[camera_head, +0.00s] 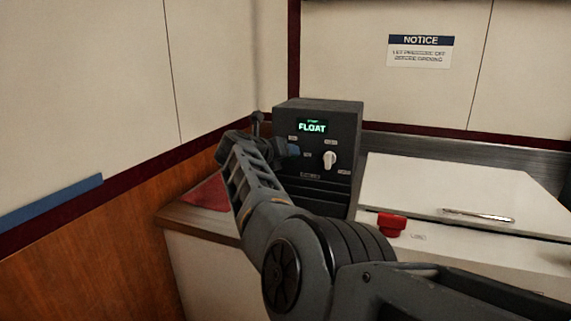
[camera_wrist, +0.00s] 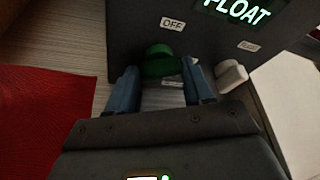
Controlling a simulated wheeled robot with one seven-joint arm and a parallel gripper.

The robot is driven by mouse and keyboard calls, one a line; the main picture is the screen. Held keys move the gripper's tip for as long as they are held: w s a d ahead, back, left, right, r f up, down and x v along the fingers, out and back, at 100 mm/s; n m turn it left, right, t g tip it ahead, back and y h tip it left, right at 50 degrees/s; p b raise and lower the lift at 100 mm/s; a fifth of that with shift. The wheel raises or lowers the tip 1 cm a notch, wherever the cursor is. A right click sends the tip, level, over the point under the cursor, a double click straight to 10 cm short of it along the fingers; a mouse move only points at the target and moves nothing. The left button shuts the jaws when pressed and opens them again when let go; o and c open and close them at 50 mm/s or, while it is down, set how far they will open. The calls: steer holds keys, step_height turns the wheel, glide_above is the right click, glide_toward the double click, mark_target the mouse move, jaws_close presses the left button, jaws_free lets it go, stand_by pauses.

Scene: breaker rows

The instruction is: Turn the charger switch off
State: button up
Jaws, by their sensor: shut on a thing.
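The charger (camera_head: 345,118) is a dark box on the counter, its lit green display reading FLOAT; it also shows in the wrist view (camera_wrist: 130,25). A green switch knob (camera_wrist: 160,63) is on its front, below an OFF label (camera_wrist: 172,24). My gripper (camera_wrist: 163,85) has its blue fingers on either side of this green knob and is shut on it. In the head view my gripper (camera_head: 291,150) is at the left of the charger's front, and the green knob is hidden there. The knob's exact setting cannot be told.
A white rotary knob (camera_head: 330,160) is on the charger's right side, close to my right finger in the wrist view (camera_wrist: 231,76). A white lidded chest (camera_head: 450,190) with a red latch (camera_head: 391,224) stands to the right. A red mat (camera_head: 207,194) lies left. Walls stand behind and left.

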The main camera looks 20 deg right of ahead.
steer(key=n+b, duration=0.1)
steer(key=b, duration=0.2)
steer(key=f+n+h+b, duration=0.1)
steer(key=b, duration=0.2)
steer(key=shift+w+a, duration=0.1)
steer(key=shift+a, duration=0.1)
steer(key=shift+n+g+h+b, duration=0.3)
steer(key=shift+n+h+b, duration=0.25)
steer(key=shift+b, duration=0.65)
steer(key=shift+r+n+b, duration=0.2)
steer(key=shift+n+b, duration=0.05)
steer(key=shift+b, duration=0.15)
steer(key=o, duration=1)
steer(key=shift+o, duration=0.2)
steer(key=shift+r+p, duration=0.1)
steer(key=shift+p, duration=0.25)
